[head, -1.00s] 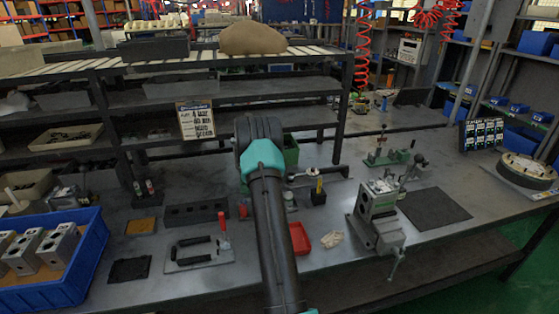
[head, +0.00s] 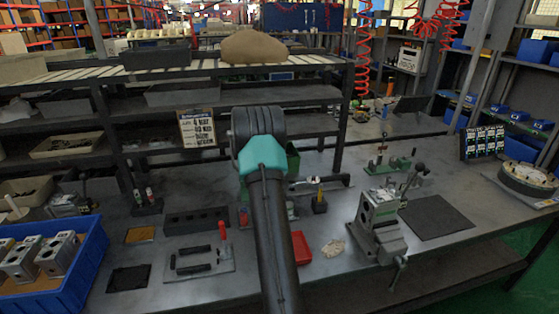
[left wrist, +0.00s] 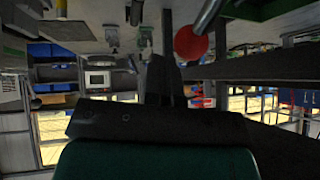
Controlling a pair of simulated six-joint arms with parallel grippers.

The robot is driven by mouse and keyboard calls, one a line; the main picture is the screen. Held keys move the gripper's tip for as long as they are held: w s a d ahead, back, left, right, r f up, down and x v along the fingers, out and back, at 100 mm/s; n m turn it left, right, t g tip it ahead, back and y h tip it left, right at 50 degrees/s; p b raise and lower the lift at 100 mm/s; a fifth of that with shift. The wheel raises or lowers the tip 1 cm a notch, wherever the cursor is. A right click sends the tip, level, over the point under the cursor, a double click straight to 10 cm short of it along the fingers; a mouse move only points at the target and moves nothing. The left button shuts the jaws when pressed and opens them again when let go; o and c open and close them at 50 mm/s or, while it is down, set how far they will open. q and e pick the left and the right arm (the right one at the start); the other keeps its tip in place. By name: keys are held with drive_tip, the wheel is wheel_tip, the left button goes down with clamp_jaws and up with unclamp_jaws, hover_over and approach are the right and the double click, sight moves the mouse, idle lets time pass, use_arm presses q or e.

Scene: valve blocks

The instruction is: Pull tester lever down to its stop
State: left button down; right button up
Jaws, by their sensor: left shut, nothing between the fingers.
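A red ball knob (left wrist: 190,43) shows close to my left gripper in the left wrist view, just right of the fingers. I take it to be the end of the tester lever. My left gripper (left wrist: 164,62) is shut and empty; the fingers look apart from the knob, though contact is hard to judge. In the head view, my left arm rises from the bottom middle and hides its gripper and most of what stands behind it. A green box part (head: 293,160) shows right of the arm. The lever's angle cannot be told. My right gripper is not in view.
A vise with a metal block (head: 378,222) stands right of the arm, beside a dark mat (head: 436,217). A red tray (head: 301,248) lies close to the arm. A blue bin (head: 83,272) of blocks is at left. A rack (head: 330,100) stands behind.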

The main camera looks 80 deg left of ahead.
use_arm(q)
drive_tip(key=shift+d+r, duration=0.15)
drive_tip(key=shift+r, duration=0.65)
drive_tip(key=shift+d+r, duration=0.15)
drive_tip(key=shift+r, duration=0.65)
